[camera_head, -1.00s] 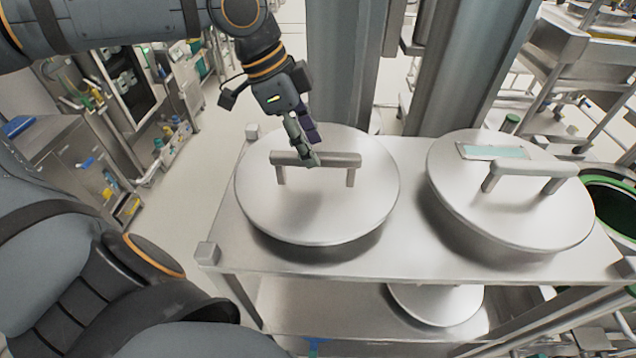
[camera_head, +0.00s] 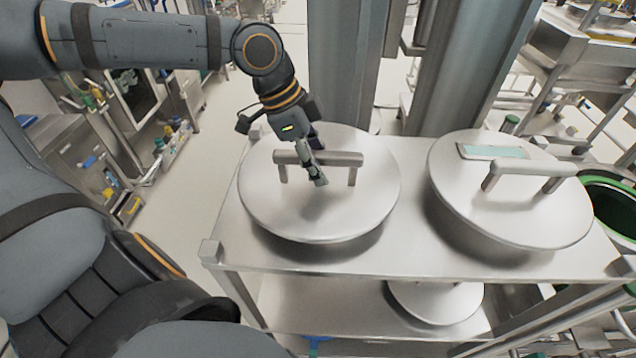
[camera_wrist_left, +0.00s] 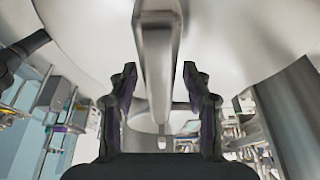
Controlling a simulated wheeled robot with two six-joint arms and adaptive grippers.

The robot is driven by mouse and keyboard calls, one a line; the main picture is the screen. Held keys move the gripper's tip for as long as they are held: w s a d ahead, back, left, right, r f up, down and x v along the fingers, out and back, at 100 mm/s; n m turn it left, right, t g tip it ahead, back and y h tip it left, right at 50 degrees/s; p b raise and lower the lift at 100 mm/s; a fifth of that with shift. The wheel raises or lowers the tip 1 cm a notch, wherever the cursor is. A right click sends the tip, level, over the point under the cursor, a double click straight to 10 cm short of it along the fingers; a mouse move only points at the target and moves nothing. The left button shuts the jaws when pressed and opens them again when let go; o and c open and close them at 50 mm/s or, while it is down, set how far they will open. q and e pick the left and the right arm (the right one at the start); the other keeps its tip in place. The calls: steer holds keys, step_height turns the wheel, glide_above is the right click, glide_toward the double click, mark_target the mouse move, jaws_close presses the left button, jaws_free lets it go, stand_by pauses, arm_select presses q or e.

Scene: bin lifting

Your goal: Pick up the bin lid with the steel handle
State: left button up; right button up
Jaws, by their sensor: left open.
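A round steel bin lid (camera_head: 340,215) with a steel bar handle (camera_head: 345,159) on two posts lies on the left part of a steel cart top. My left gripper (camera_head: 314,168) comes down over this handle from above. One finger shows on the near side of the bar; the other is mostly hidden behind it. In the left wrist view, the handle bar (camera_wrist_left: 158,60) runs between the two spread fingers of the left gripper (camera_wrist_left: 159,78), with gaps on both sides. The left gripper is open. My right gripper is not in view.
A second round lid (camera_head: 500,215) with a handle and a teal label lies to the right on the cart top (camera_head: 400,255). Another lid (camera_head: 435,303) is on the shelf below. Grey columns (camera_head: 345,65) rise close behind the cart.

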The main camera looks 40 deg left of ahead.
arm_select(q)
jaws_close()
stand_by(0.4)
steer(key=shift+w, duration=0.1)
